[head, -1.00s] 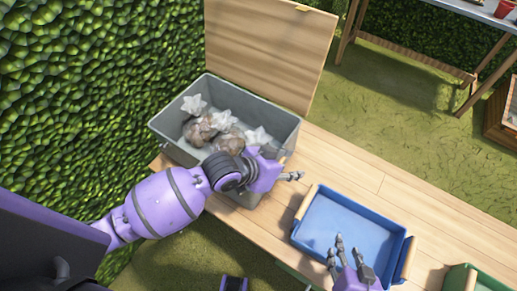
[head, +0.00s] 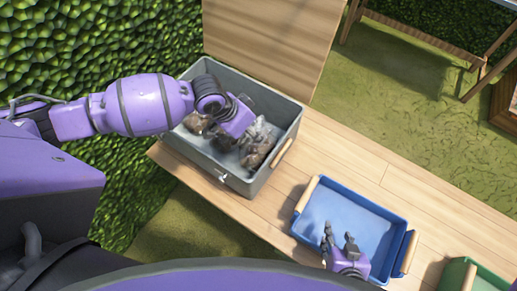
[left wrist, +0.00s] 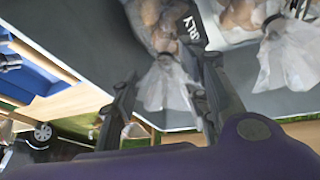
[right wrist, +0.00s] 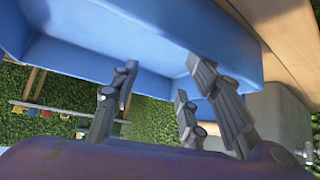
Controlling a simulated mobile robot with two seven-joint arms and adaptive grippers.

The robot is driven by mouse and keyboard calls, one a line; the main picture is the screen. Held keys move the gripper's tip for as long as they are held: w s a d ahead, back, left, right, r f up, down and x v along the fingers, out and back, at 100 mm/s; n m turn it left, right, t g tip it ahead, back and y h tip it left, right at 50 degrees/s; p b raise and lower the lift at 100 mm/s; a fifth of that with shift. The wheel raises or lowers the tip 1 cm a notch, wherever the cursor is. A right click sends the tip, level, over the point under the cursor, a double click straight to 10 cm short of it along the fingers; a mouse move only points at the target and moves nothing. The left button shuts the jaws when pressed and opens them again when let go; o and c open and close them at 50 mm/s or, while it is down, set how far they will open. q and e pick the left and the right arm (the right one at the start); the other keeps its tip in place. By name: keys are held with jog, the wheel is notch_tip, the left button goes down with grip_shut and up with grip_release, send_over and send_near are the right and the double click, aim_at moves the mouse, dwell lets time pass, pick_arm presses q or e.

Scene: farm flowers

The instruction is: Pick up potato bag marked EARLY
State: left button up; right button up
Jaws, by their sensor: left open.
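My left gripper (head: 262,132) is over and partly inside the grey bin, among clear potato bags. In the left wrist view its fingers (left wrist: 165,92) are open. The tied neck of one bag (left wrist: 166,45) shows between and beyond them. Letters ending "RLY" show on that bag, fitting EARLY; the rest of the word is hidden. I cannot tell whether the fingers touch it. A second bag (left wrist: 245,14) lies to its right. In the head view, bags show at the bin's left (head: 197,124) and right (head: 259,153). My right gripper (head: 342,240) is open and empty over the blue tray.
The blue tray (head: 400,218) with wooden handles is to the right. A green crate (head: 455,275) is at the lower right. A hedge (head: 100,50) borders the left.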

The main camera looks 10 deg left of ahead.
aim_at(258, 146)
pick_arm(q)
jog(key=x, duration=0.5)
jog(key=shift+w+d+f, duration=0.1)
jog(key=shift+w+f, duration=0.1)
jog(key=shift+w, duration=0.05)
jog(key=shift+c, duration=0.2)
grip_shut()
jog(key=shift+d+r, duration=0.1)
